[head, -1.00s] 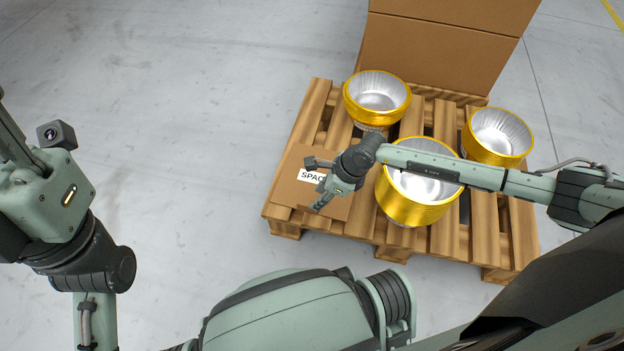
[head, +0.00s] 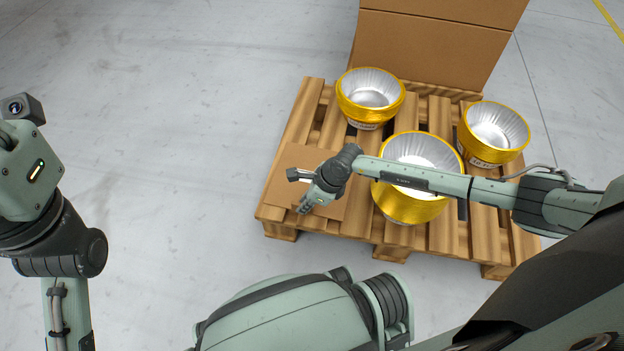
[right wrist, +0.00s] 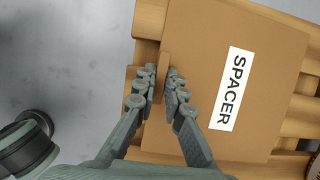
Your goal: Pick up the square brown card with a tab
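The square brown card (head: 279,189) lies flat on the left part of the wooden pallet. In the right wrist view the card (right wrist: 270,60) carries a white label reading SPACER, and its narrow upright tab (right wrist: 164,62) stands near the left edge. My right gripper (head: 306,206) is low over the card and hides the label in the head view. In the right wrist view my right gripper's fingers (right wrist: 162,85) stand close on both sides of the tab and appear to pinch it. My left arm is at the left edge; its fingers are out of view.
The pallet (head: 392,236) also carries three gold-rimmed silver cup stacks: back (head: 371,97), right (head: 494,133) and middle (head: 409,206). My right forearm passes over the middle stack. A tall brown cardboard box (head: 435,45) stands at the back. Grey floor is clear left of the pallet.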

